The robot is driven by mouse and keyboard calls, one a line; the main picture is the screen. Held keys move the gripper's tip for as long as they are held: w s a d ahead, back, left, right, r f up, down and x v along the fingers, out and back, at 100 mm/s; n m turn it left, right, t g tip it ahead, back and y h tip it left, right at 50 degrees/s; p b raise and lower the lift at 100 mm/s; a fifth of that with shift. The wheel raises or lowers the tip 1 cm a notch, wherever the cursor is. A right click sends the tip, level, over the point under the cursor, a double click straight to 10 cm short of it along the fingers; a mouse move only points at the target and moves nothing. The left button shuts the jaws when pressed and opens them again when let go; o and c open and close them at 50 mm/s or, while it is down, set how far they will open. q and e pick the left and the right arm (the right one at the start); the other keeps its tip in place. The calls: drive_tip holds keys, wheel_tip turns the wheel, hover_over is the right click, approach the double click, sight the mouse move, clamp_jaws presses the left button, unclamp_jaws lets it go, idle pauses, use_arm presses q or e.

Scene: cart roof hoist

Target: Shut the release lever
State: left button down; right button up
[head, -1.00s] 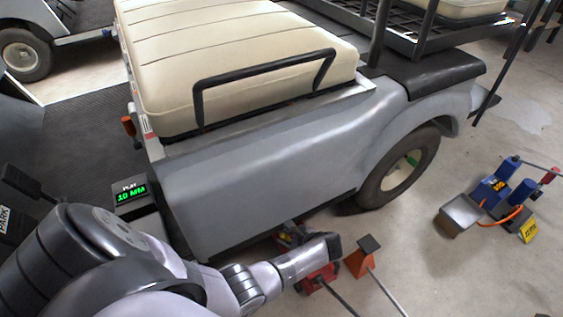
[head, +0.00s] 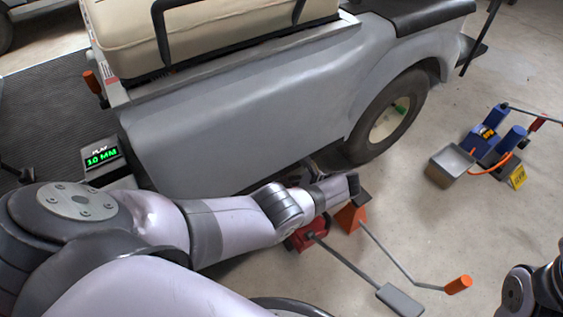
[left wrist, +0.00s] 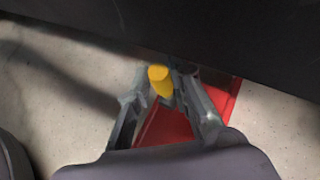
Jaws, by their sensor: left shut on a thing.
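In the left wrist view a yellow-tipped piece, which looks like the release lever (left wrist: 159,79), stands between the fingers of my left gripper (left wrist: 161,88). The gripper is shut on it. The red body of the floor jack (left wrist: 166,126) lies below and behind the fingers. In the head view my left arm reaches low beside the cart, over the red jack (head: 304,237), and the lever is hidden there. The jack's long rod ends in a grey pedal (head: 400,300). My right gripper does not show; only part of an arm is at the lower right edge.
The grey cart body (head: 235,100) stands just above and behind the left hand, with its rear wheel (head: 390,118) to the right. An orange stand (head: 350,217) is beside the jack. A blue jack (head: 488,143) stands on open floor at right. A display (head: 102,157) reads 10 MM.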

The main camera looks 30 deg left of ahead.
use_arm(q)
drive_tip(key=shift+s, duration=0.1)
drive_tip(key=c, duration=1.4)
unclamp_jaws()
drive_tip(key=shift+c, duration=0.2)
drive_tip(key=v, duration=1.2)
drive_tip(key=shift+d+f, duration=0.1)
